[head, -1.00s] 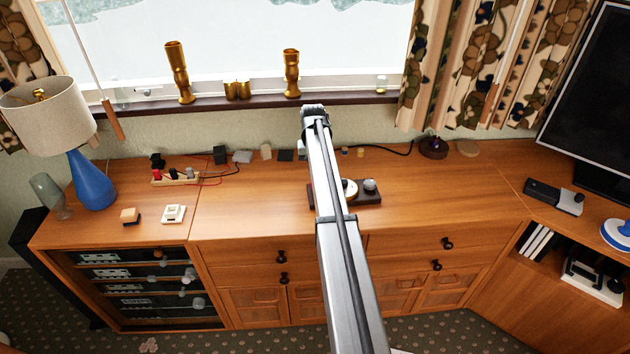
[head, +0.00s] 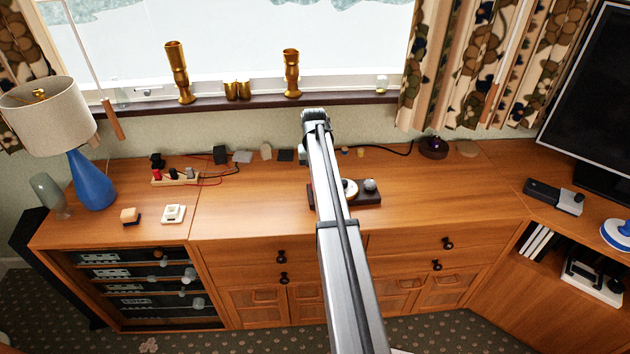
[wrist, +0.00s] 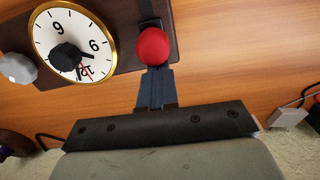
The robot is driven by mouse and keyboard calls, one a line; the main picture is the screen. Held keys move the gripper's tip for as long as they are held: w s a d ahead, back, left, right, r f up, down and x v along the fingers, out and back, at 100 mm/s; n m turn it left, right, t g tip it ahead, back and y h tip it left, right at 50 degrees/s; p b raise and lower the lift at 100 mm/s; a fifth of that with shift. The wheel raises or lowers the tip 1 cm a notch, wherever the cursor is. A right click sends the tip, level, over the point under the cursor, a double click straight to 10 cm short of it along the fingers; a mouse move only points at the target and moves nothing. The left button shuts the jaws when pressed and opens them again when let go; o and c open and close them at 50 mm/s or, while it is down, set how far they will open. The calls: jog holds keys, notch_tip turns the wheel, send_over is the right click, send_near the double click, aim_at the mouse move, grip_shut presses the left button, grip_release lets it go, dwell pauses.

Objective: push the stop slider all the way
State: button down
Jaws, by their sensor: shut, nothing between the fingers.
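A dark wooden board (head: 371,197) stands on the cabinet top, partly hidden behind my arm in the head view. In the wrist view the board (wrist: 118,15) carries a white dial (wrist: 76,33) with a gold rim, black numerals and a black centre knob. A round red knob (wrist: 153,47) sits beside the dial at a dark slot, and looks like the stop slider's handle. My gripper (wrist: 155,72) is shut and empty, its fingertips right at the red knob. I cannot tell whether they touch. The head view hides my gripper behind the arm.
A grey faceted knob (wrist: 17,68) sits on the board's other side. Small blocks and a black cable (head: 398,150) lie along the wall. A blue lamp (head: 91,180) stands at the left. The cabinet top (head: 255,200) left of the board is clear.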

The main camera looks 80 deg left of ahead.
jog(key=shift+d, duration=1.4)
jog(key=shift+a, duration=0.85)
jog(key=shift+r, duration=0.1)
notch_tip(320, 180, up, 7)
dwell(0.5)
dwell(0.3)
